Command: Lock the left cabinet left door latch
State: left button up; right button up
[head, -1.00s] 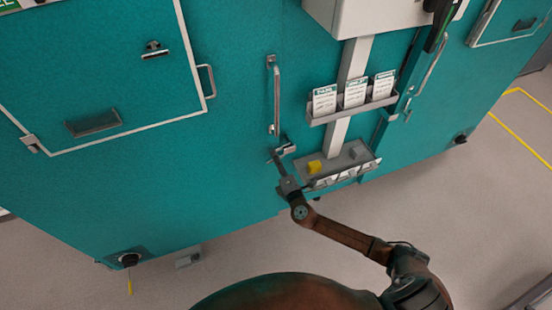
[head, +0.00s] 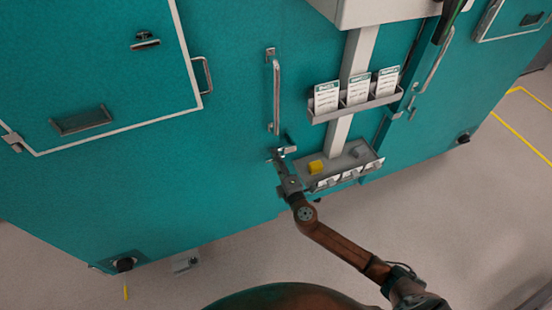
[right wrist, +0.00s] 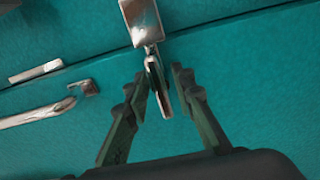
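The door latch (head: 289,150) is a small shiny metal piece on the teal cabinet front, just below the long vertical handle. In the right wrist view its plate (right wrist: 142,22) sits across the door seam, and its narrow lever (right wrist: 158,85) points down between my fingers. My right gripper (head: 281,156) is at the latch; in the right wrist view the gripper (right wrist: 161,88) has its fingers apart on either side of the lever. A gap shows on the right; contact on the left is unclear. My left gripper is not in view.
The vertical door handle (head: 275,95) is above the latch and also shows in the right wrist view (right wrist: 38,114). A grey tray (head: 350,162) with a yellow block (head: 316,167) juts out right of my gripper. A card holder (head: 355,105) is above it.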

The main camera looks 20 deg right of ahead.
jog(key=shift+o, duration=0.8)
jog(key=shift+s, duration=0.1)
jog(key=s+d, duration=0.1)
jog(key=s, duration=1)
jog(key=shift+s, duration=0.35)
